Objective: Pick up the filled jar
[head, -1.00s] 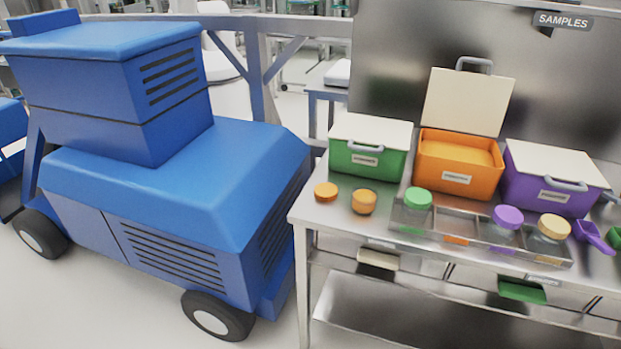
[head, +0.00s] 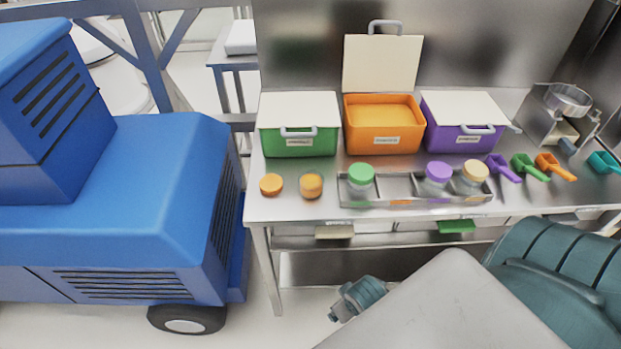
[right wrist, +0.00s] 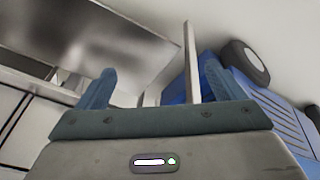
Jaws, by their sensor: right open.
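An open jar filled with something orange (head: 311,186) stands upright near the left end of the steel table (head: 262,208). A flat orange lid (head: 271,184) lies on the table just left of it. My right gripper (right wrist: 156,85) shows in the right wrist view with its two blue-grey fingers apart and nothing between them. It points toward the table's underside and floor, away from the jar. In the head view my right arm comes in at the lower right, below and in front of the table. My left gripper is not in view.
A metal rack (head: 408,204) right of the jar holds jars with green, purple and yellow lids. Green (head: 300,146), orange (head: 383,146) and purple (head: 455,138) bins stand behind; the orange one is open. Coloured scoops lie right. A blue vehicle (head: 150,190) stands left of the table.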

